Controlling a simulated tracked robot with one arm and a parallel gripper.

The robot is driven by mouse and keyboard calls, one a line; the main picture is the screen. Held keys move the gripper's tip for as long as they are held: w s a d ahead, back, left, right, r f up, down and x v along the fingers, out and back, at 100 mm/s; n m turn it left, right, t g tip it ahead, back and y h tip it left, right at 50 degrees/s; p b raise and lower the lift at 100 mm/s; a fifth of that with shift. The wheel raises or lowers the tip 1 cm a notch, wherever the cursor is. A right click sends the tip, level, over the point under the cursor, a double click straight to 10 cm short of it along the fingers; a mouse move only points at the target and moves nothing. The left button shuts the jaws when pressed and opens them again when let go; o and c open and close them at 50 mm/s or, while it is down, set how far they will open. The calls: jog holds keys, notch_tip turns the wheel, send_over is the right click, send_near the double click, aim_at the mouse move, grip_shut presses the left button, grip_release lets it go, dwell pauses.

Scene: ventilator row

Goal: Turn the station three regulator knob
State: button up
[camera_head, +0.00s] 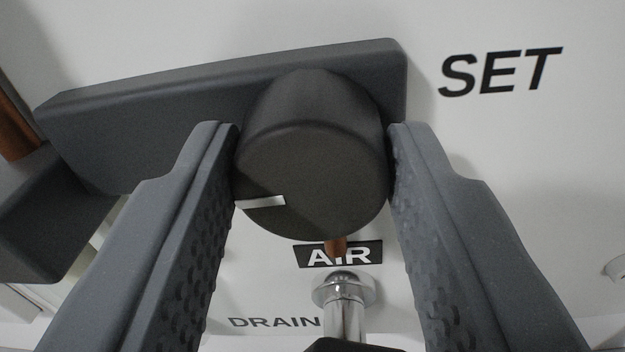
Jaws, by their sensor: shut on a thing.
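The regulator knob (318,170) is a dark grey round cylinder in the middle of the camera_head view. It sits in front of a dark grey block (150,105) on the white panel. A short white mark (260,202) on its face lies near the left edge, close to horizontal. My gripper (314,160) is shut on the knob, with one finger touching its left side and one its right side. No station number shows in the view.
The white panel (520,150) carries the word SET (500,72) at upper right. Below the knob are a black AIR label (312,256), a chrome fitting (344,297) and the word DRAIN (274,322). A copper pipe (14,130) shows at the left edge.

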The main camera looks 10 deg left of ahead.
jog(key=n+b, duration=0.4)
jog(key=n, duration=0.3)
jog(key=shift+a, duration=0.1)
jog(key=n+b, duration=0.3)
jog(key=n, duration=0.3)
jog(key=shift+a+h, duration=0.15)
jog(key=shift+h, duration=0.15)
jog(key=n+b, duration=0.1)
jog(key=n, duration=0.4)
jog(key=shift+f+g+b, duration=0.2)
jog(key=shift+g+b, duration=0.1)
jog(key=shift+b, duration=0.1)
jog(key=shift+a+f+n+h+b, duration=0.15)
jog(key=shift+n+h+b, duration=0.2)
jog(key=shift+n, duration=1.65)
jog(key=o, duration=1)
